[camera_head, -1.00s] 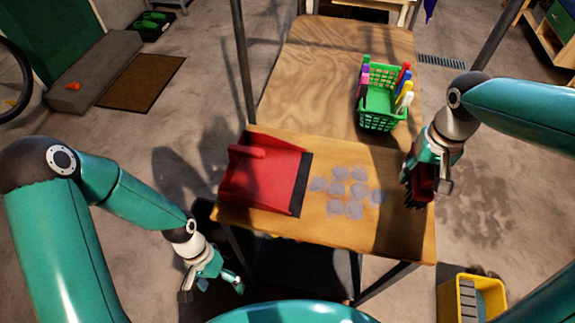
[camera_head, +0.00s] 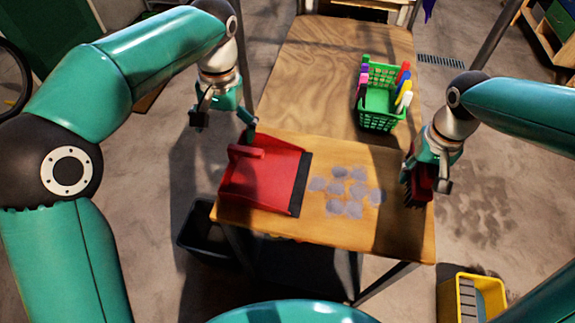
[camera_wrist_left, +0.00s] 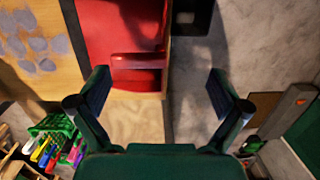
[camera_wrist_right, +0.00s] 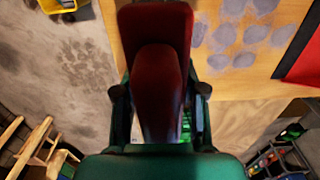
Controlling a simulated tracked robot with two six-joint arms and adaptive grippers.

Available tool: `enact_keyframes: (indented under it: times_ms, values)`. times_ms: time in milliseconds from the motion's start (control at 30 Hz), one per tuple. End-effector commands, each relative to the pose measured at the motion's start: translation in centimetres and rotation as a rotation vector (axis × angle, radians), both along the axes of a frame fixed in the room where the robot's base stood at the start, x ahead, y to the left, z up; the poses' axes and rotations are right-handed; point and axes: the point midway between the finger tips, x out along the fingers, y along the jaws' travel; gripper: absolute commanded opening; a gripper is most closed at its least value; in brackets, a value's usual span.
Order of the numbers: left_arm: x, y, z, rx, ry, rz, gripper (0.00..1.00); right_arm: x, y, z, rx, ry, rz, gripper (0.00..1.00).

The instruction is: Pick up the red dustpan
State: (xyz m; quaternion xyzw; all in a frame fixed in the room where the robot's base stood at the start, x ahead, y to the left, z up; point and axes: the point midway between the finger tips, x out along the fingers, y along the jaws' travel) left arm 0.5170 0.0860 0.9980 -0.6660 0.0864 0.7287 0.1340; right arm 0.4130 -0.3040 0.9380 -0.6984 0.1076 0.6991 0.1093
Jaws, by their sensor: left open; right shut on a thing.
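The red dustpan (camera_head: 262,178) lies on the wooden table at its near left, its dark lip facing right and its raised red handle (camera_head: 246,151) at the left edge. In the left wrist view the handle (camera_wrist_left: 138,61) shows ahead of the fingers, left of centre. My left gripper (camera_head: 222,118) is open and empty, above and beyond the dustpan's left side, apart from it. My right gripper (camera_head: 420,180) is shut on a dark red brush (camera_head: 422,184) at the table's right edge; the brush fills the middle of the right wrist view (camera_wrist_right: 157,85).
Grey dust patches (camera_head: 346,190) lie on the table (camera_head: 310,75) right of the dustpan. A green basket (camera_head: 380,98) with several coloured bottles or markers stands behind them. A black bin (camera_head: 203,238) is on the floor at left, a yellow bucket (camera_head: 480,297) at lower right.

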Motion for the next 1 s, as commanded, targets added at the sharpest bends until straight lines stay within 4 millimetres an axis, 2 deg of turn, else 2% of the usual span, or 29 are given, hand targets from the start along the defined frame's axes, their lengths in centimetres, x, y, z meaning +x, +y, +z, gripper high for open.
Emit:
enact_keyframes:
  times_ms: [100, 200, 267, 600, 867, 1000]
  values:
    - [0.6, -2.0, 2.3, -0.05, -0.051, 0.004, 1.0, 0.0, 0.0, 0.0, 0.0, 0.0, 0.0, 0.03]
    - [0.8, -2.9, 3.0, -0.072, -0.071, 0.005, 1.0, 0.0, 0.0, 0.0, 0.0, 0.0, 0.0, 0.03]
    - [0.8, -3.1, 2.9, -0.077, -0.075, 0.005, 1.0, 0.0, 0.0, 0.0, 0.0, 0.0, 0.0, 0.03]
    - [0.9, -3.1, -2.2, -0.079, -0.075, 0.006, 1.0, 0.0, 0.0, 0.0, 0.0, 0.0, 0.0, 0.03]
    - [0.9, -3.1, -4.0, -0.079, -0.076, 0.006, 1.0, 0.0, 0.0, 0.0, 0.0, 0.0, 0.0, 0.03]
    - [1.0, -3.1, -6.0, -0.078, -0.073, 0.005, 1.0, 0.0, 0.0, 0.0, 0.0, -0.001, 0.0, 0.03]
